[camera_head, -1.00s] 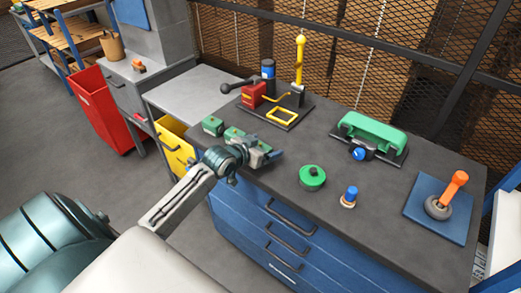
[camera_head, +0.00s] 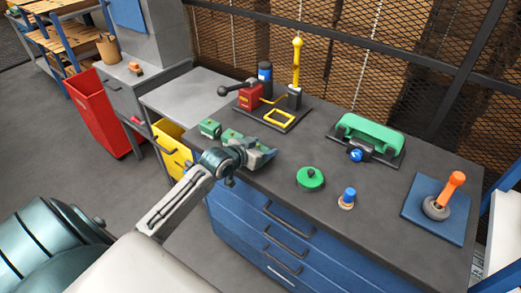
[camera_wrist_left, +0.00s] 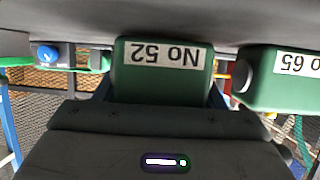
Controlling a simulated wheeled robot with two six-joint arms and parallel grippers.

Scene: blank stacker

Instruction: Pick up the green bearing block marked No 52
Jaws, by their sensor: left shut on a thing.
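The green bearing block marked No 52 (camera_wrist_left: 160,84) is in the middle of the left wrist view, its label upside down. My left gripper (camera_head: 262,155) is shut on this block at the left front edge of the bench. In the head view the gripper largely hides the held block. A second green block, marked No 65 (camera_wrist_left: 282,88), is close beside it in the wrist view. Another green block (camera_head: 210,128) shows in the head view, left of the gripper. I cannot tell whether the held block touches the bench. My right gripper is not in view.
On the dark bench (camera_head: 330,225) are a round green part (camera_head: 310,180), a blue-topped piece (camera_head: 347,198), a green housing (camera_head: 370,135) and a blue mat (camera_head: 420,220) with an orange-handled tool. A red and yellow fixture (camera_head: 270,115) stands behind the blocks.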

